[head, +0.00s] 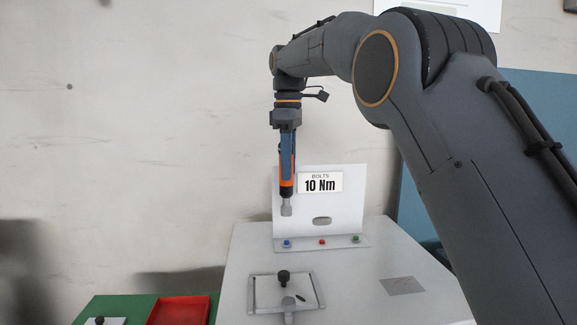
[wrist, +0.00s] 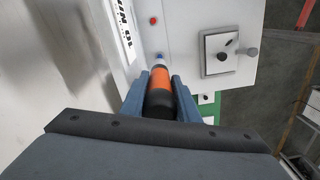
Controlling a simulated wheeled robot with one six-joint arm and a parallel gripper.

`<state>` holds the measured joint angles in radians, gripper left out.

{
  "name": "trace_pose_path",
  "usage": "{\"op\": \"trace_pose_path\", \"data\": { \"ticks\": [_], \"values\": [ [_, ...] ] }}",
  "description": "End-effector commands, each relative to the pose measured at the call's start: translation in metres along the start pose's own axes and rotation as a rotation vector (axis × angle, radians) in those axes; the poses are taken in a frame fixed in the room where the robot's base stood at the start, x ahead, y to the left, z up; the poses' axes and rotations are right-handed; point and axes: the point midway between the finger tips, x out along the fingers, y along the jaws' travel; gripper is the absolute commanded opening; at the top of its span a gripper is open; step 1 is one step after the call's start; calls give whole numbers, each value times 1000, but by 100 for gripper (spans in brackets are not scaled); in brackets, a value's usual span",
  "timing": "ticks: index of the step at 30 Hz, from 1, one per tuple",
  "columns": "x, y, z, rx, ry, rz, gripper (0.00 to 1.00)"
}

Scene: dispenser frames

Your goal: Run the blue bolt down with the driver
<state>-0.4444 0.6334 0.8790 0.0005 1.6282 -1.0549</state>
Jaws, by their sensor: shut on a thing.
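My gripper (head: 287,172) is shut on the driver, its blue fingers on either side of it. The driver (head: 287,187) is orange and black with a grey socket at its lower end, and hangs upright. The blue bolt (head: 287,243) is the left one in a row on the light strip at the foot of the white panel. The socket appears above the blue bolt, with a gap between them in the head view. In the wrist view, the driver (wrist: 160,90) points toward the blue bolt (wrist: 158,56), and its tip partly covers the area around it.
A red bolt (head: 322,241) and a green bolt (head: 355,238) share the strip. Behind stands a white panel (head: 345,208) marked "BOLTS 10 Nm". In front is a plate with a black knob (head: 283,276). A red tray (head: 178,311) lies lower left on green.

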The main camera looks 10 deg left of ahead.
Motion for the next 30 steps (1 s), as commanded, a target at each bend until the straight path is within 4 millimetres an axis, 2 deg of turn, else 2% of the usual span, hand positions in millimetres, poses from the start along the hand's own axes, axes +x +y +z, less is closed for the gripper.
{"op": "trace_pose_path", "data": {
  "ticks": [21,30],
  "values": [
    [59,1,2,2,0,-1,0],
    [72,1,1,2,0,1,0]
  ]
}}
